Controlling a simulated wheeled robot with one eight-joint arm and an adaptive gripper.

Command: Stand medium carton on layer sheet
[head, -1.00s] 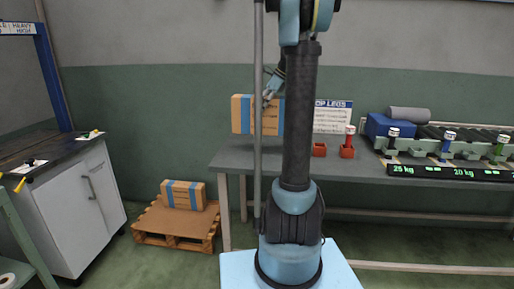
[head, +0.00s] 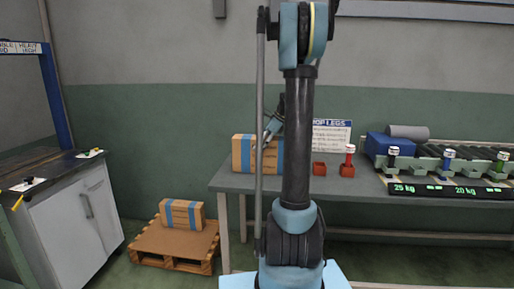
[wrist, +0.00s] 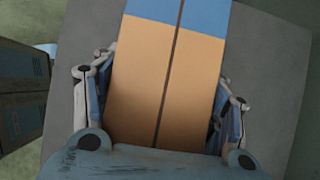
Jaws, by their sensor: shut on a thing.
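A brown carton with blue bands (head: 243,152) is upright at the left end of the grey table in the head view. I cannot tell whether its base touches the tabletop. My gripper (head: 268,138) is at its top, partly hidden by my arm. In the wrist view, the carton's brown face with a dark seam (wrist: 150,85) fills the space between my fingers (wrist: 163,110), which are shut on it. A brown sheet-like top (head: 170,240) covers the wooden pallet on the floor at left. Another blue-banded carton (head: 182,214) stands at its back.
A white cabinet (head: 75,213) stands left of the pallet. The front of the pallet top is clear.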

